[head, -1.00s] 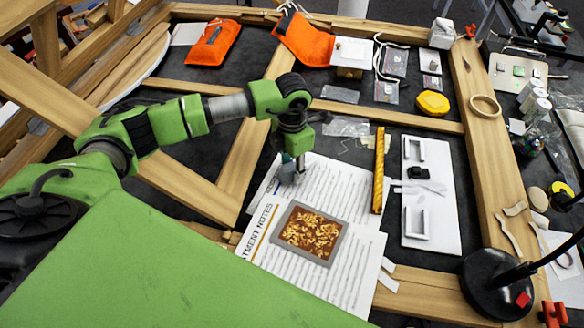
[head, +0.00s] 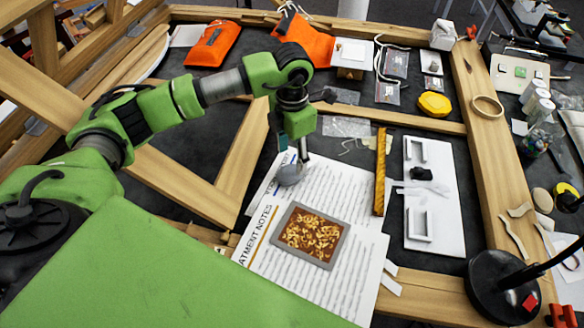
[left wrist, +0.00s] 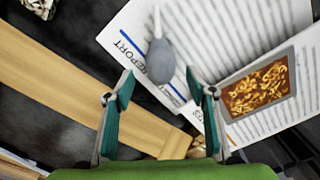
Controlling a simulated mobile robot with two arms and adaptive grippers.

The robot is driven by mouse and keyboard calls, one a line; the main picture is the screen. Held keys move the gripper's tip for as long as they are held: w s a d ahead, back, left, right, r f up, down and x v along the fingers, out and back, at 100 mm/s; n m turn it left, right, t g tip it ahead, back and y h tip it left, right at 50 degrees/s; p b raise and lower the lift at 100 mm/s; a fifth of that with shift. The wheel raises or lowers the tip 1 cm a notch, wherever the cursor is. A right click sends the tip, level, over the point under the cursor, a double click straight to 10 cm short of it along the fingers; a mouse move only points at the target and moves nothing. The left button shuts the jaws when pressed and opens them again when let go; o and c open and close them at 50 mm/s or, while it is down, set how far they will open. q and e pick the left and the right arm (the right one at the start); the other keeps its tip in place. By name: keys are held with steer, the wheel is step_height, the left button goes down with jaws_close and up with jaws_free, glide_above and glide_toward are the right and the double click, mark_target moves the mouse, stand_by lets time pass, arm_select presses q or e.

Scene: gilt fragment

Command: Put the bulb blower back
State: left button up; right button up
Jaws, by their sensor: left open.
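The grey bulb blower (head: 289,175) lies on the printed sheets (head: 335,185), near their left edge. In the left wrist view the blower (left wrist: 160,62) shows whole, its pale nozzle pointing to the top of the picture. My left gripper (head: 303,157) is just behind the blower in the head view. In the left wrist view its two teal fingers (left wrist: 159,76) are spread apart with nothing held, and the blower's round end is just beyond the gap between the tips. A white board (head: 445,225) with two raised brackets and a black item lies to the right. My right gripper is not seen.
A framed gilt fragment (head: 310,235) lies on the sheets right of the blower. Wooden beams (head: 238,160) cross the dark surface. A black lamp base (head: 500,285) is at lower right.

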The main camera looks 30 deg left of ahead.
arm_select(q)
step_height(320, 180, up, 6)
steer(key=b, duration=0.1)
steer(key=shift+r, duration=0.15)
